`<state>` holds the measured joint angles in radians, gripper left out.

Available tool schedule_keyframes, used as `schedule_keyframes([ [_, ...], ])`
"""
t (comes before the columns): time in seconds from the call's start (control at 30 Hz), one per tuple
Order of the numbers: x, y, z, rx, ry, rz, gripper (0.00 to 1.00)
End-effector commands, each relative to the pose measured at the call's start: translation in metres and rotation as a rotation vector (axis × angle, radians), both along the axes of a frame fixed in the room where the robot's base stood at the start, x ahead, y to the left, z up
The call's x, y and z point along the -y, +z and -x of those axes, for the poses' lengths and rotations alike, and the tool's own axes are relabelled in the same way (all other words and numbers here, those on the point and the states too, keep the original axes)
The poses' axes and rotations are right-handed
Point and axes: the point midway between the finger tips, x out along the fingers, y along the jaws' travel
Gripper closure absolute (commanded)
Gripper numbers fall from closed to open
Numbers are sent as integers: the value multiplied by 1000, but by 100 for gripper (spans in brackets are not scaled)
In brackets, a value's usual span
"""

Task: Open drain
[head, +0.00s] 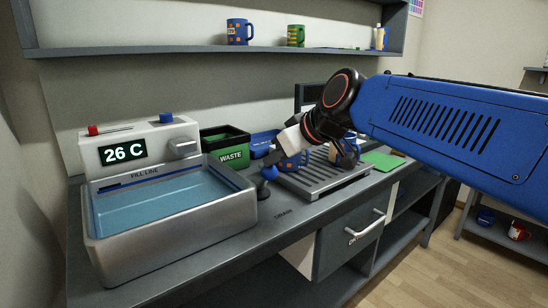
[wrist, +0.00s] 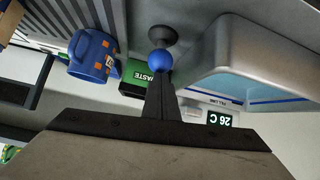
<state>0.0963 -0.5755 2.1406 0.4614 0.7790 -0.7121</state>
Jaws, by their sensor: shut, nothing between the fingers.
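The drain control is a blue ball knob (head: 269,172) on a dark round base, standing on the bench at the right side of the water basin (head: 180,225). A DRAIN label (head: 283,214) is on the bench front near it. In the wrist view the blue knob (wrist: 160,62) is just beyond my fingertips, with its dark base (wrist: 163,35) behind. My gripper (head: 272,157) is shut and empty, its dark fingers (wrist: 158,88) pointing at the knob. I cannot tell whether they touch it. The basin holds blue water close to the fill line.
A green WASTE bin (head: 226,148) stands behind the basin. A blue mug (wrist: 93,55) stands on the grey slatted rack (head: 325,180) right of the knob. The unit behind the basin reads 26 C (head: 123,152). A shelf with mugs is above.

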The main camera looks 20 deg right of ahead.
Motion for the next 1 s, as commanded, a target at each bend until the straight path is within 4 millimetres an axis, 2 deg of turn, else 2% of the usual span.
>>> schedule_keyframes([
  [0.03,0,-15,0,-33,4,3,100],
  [0.17,0,-8,-5,-31,4,4,100],
  [0.47,-3,33,-27,-4,-2,1,100],
  [1.0,20,50,41,3,-7,1,100],
])
